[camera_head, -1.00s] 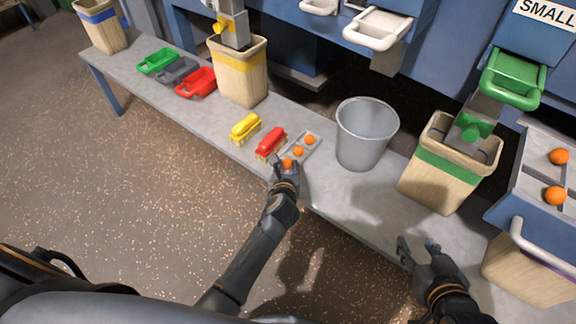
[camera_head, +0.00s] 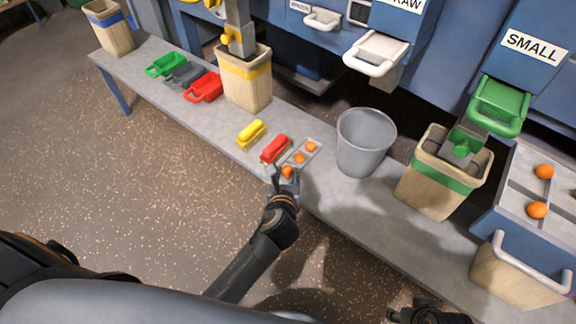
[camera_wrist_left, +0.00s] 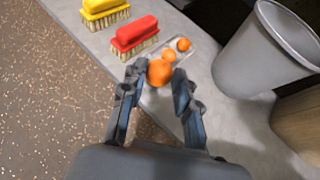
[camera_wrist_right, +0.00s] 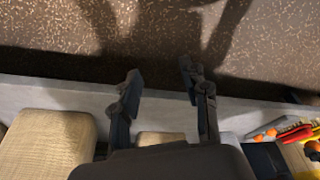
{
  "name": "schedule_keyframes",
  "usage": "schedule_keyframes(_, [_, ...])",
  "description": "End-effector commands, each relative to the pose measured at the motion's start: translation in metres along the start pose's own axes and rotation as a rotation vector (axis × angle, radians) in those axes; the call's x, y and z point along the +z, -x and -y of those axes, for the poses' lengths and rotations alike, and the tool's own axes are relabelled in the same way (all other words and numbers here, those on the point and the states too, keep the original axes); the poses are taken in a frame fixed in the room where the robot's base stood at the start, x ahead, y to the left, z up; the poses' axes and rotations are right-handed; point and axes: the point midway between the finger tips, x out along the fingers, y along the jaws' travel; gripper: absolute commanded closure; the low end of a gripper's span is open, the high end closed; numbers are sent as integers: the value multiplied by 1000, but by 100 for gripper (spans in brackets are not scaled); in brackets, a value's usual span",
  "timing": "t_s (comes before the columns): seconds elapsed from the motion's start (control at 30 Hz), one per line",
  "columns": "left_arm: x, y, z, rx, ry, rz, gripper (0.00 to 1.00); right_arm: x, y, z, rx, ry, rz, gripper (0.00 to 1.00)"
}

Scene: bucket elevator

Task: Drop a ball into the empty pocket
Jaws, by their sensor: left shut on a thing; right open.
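A small grey tray (camera_head: 313,154) lies at the table's front edge and holds two orange balls, a far one (camera_head: 311,146) and a middle one (camera_head: 299,157). My left gripper (camera_head: 286,174) is shut on a third orange ball (camera_wrist_left: 160,73) at the tray's near end. I cannot tell whether this ball is clear of the tray. At the far right, a grey divided tray (camera_head: 514,187) on a blue unit holds two orange balls (camera_head: 544,171) in separate pockets; other pockets there look empty. My right gripper (camera_wrist_right: 160,72) is open and empty, low at the bottom edge in the head view.
A red brush (camera_head: 275,147) and a yellow brush (camera_head: 251,133) lie left of the small tray. A grey bucket (camera_head: 363,145) stands to its right, then a green-banded bin (camera_head: 440,185). Handled scoops and a yellow-banded bin (camera_head: 245,85) stand further left.

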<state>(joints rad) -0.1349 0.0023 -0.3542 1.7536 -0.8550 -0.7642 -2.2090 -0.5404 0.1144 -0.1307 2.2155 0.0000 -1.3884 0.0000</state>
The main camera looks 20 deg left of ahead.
Motion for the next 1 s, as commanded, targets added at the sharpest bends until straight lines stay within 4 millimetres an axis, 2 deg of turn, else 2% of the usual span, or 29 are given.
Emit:
schedule_keyframes(0.03, [2, 13, 0, -2, -1, -1, 91, 2, -10, 1, -1, 1, 11, 55])
schedule_keyframes(0.2, [0, 45, -2, -2, -1, -1, 91, 12, -44, 3, -5, 4, 27, 55])
schedule_keyframes(0.4, [-2, 70, -4, -1, 0, 0, 91, 21, -68, 4, -7, 6, 37, 55])
schedule_keyframes(0.6, [-2, 78, -5, 0, 1, 1, 91, 26, -77, 4, -8, 7, 41, 55])
schedule_keyframes(0.9, [-2, 79, -5, -1, 1, 2, 91, 26, -77, 4, -8, 7, 40, 55])
schedule_keyframes(1.0, [4, 83, -7, -2, -1, 4, 91, 28, -78, 4, -8, 7, 45, 55])
